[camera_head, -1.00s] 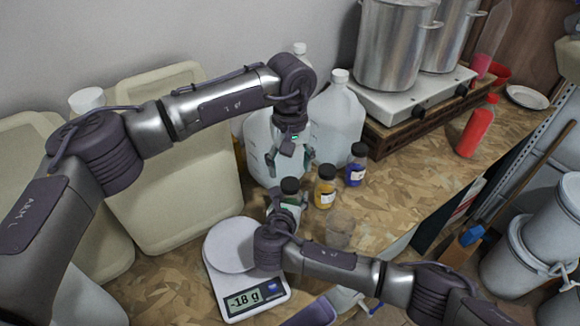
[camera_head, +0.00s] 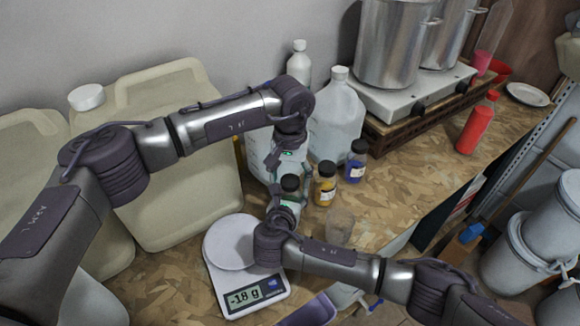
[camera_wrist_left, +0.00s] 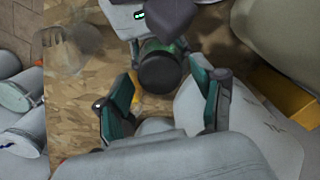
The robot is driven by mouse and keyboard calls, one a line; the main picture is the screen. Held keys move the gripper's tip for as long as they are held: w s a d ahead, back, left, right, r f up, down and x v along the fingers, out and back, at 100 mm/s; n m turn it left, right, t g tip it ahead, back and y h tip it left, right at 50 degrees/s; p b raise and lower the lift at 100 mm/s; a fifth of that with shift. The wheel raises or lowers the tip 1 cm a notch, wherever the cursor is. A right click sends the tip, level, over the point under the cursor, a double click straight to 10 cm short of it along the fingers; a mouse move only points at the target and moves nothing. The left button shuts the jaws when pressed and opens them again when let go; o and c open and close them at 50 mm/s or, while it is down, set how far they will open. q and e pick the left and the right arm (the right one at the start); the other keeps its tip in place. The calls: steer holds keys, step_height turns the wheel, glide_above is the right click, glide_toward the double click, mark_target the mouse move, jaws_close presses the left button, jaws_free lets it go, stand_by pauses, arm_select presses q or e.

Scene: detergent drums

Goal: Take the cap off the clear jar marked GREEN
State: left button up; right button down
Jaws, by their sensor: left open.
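The jar (camera_head: 291,205) with green content and a black cap (camera_head: 290,183) stands behind the scale; no label on it is readable. My left gripper (camera_head: 288,172) is open just above the cap, pointing down. In the left wrist view its fingers (camera_wrist_left: 166,100) spread on either side, with the black cap (camera_wrist_left: 160,72) a little beyond them. My right gripper (camera_head: 275,218) is at the jar's near side, low down. Its wrist and the jar hide the fingertips, so I cannot tell whether it grips the jar.
A yellow jar (camera_head: 325,188) and a blue jar (camera_head: 356,165) stand close on the right. A clear cup (camera_head: 339,226) stands nearer. The scale (camera_head: 228,255) reads -18 g. Large jugs (camera_head: 338,120) stand behind.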

arm_select(q)
steer(key=shift+f, duration=0.1)
steer(key=c, duration=1.2)
steer(key=n, duration=0.6)
steer(key=shift+n, duration=0.4)
steer(key=o, duration=1.3)
steer(key=shift+c, duration=0.2)
